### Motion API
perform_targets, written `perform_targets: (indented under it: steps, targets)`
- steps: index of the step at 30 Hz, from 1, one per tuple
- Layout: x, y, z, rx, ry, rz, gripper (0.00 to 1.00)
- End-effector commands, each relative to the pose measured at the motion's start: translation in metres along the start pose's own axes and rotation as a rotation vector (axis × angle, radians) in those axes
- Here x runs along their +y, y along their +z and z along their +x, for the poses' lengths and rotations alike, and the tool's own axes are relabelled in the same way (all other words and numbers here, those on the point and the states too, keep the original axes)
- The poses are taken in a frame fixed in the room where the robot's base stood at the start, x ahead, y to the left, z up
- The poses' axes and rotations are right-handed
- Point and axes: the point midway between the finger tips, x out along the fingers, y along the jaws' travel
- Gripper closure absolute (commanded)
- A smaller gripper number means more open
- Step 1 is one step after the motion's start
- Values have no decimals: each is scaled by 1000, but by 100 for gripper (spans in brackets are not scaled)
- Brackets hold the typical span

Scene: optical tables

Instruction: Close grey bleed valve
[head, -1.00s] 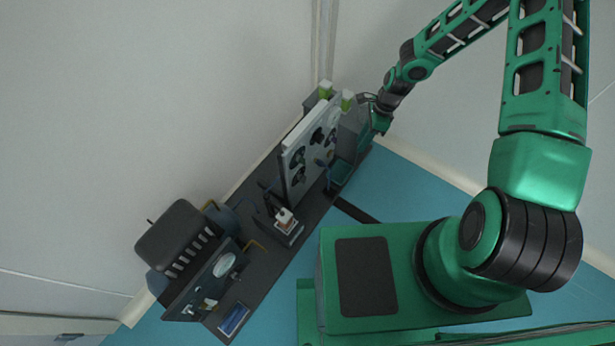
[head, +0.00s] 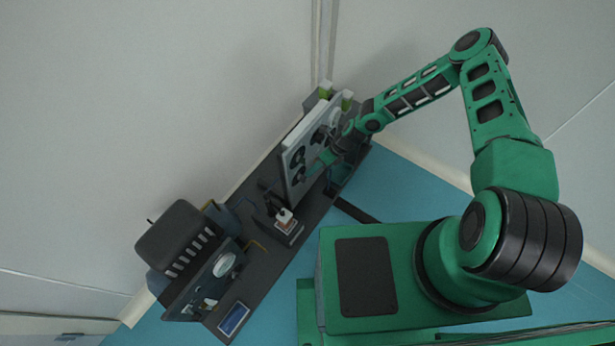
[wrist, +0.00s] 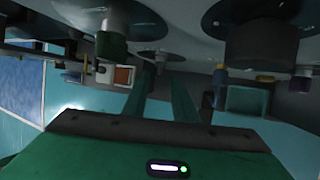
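The upright pale panel (head: 294,136) stands on the dark bench and carries several dark round knobs (head: 297,157). I cannot tell which fitting is the grey bleed valve. My gripper (head: 314,168) is in front of the panel's lower near part in the head view. I see no clear contact with either.
A small white and orange device (head: 286,222) stands on the bench (head: 262,263) beside the panel. A gauge unit (head: 223,266) and a blue screen (head: 233,319) are at the lower left. Green-topped parts (head: 346,99) are at the panel's far end. The wall is close behind.

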Motion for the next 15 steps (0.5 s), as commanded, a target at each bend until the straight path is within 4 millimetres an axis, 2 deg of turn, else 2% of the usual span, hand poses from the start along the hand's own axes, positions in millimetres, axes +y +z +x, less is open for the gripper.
perform_targets:
  steps: [1, 6, 10, 15]
  targets:
    - [1, -1, 11, 1, 1, 1, 75]
    - [0, -1, 39, 1, 1, 1, 75]
    - [0, -1, 55, 1, 0, 0, 75]
    - [0, 0, 65, 1, -1, -1, 75]
